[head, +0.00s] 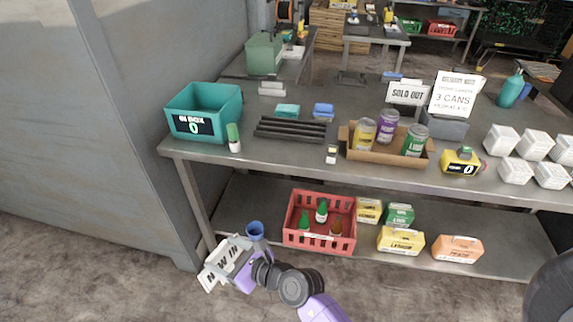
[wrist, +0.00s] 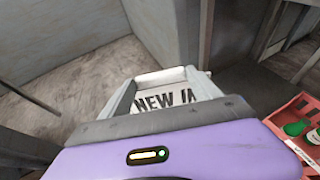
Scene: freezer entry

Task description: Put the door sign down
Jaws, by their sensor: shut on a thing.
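The door sign (head: 220,264) is a white plate with dark lettering that starts "NEW I"; the rest of the lettering is covered. My gripper (head: 234,262) is shut on it at the lower left of the head view, in front of the bench's left leg and below the tabletop. The sign looks tilted there. In the wrist view the sign (wrist: 165,101) lies between the two grey fingers of my gripper (wrist: 160,88), its lower part hidden by the gripper body. I cannot tell whether it touches anything below.
The bench top (head: 290,150) carries a teal bin (head: 205,98), a black rack (head: 292,130), a cardboard tray (head: 388,158) of cans and a "SOLD OUT" sign (head: 408,92). A red crate (head: 320,245), a blue cup (head: 255,230) and boxes are low down. A grey wall (head: 90,110) stands left.

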